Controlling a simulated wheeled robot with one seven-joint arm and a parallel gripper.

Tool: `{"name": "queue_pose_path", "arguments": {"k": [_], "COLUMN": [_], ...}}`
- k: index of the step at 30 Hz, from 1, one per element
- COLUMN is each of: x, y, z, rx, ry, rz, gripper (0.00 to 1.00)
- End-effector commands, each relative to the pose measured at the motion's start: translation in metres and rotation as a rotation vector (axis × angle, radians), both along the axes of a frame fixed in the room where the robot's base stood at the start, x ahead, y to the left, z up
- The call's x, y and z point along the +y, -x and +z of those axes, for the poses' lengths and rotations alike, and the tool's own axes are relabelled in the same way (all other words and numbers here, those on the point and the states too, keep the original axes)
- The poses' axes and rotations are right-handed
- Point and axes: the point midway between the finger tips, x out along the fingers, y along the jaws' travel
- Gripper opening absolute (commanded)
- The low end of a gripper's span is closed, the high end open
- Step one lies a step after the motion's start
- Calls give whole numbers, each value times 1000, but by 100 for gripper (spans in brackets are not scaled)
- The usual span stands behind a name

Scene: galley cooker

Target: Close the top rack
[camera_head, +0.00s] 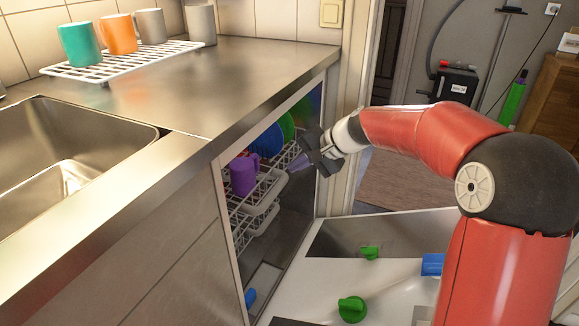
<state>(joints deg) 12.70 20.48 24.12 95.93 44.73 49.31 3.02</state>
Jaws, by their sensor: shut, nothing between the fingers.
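The top rack (268,192) is a white wire rack inside the dishwasher under the steel counter. Its front handle edge shows near the opening, and I cannot tell exactly how far it sticks out. A purple mug (243,175) stands on it, with blue and green plates (287,127) further back. My gripper (296,163) is at the far side of the rack, at the dishwasher opening. It is shut and empty, with its tips pointing left toward the rack. I cannot tell whether the tips touch the rack.
A lower rack (238,228) sits below. The dishwasher door (385,285) lies open, with green knobs (352,309) and a blue piece (432,265) on it. A steel sink (75,165) and a drying rack (120,62) with mugs are on the counter. A door frame stands behind.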

Motion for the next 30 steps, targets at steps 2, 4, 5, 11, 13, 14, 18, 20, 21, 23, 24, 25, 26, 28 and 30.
{"name": "queue_pose_path", "arguments": {"k": [2, 4, 5, 11, 13, 14, 18, 20, 21, 23, 24, 25, 26, 28, 30], "x": [10, 19, 23, 47, 53, 55, 61, 61, 62, 62, 62, 62, 62, 62, 63], "y": [-3, -6, -7, -16, -19, -20, -22, -23, -23, -23, -23, -23, -23, -23, -23], "z": [-10, -18, -22, -46, -52, -54, -60, -60, -61, -61, -61, -61, -61, -61, -61], "rx": [3, 2, 3, 2, 1, 1, -1, -1, -1, -2, -1, -2, -2, -2, -1], "ry": [0, 0, 0, 1, 2, 2, 2, 3, 3, 3, 3, 3, 3, 3, 3], "rz": [4, 4, 5, 3, 2, 3, 1, 1, 1, 0, 1, 0, 0, 0, 1], "gripper": [0, 0, 0, 0, 0, 0, 0, 0, 0, 0, 0, 0, 0, 0, 0]}}
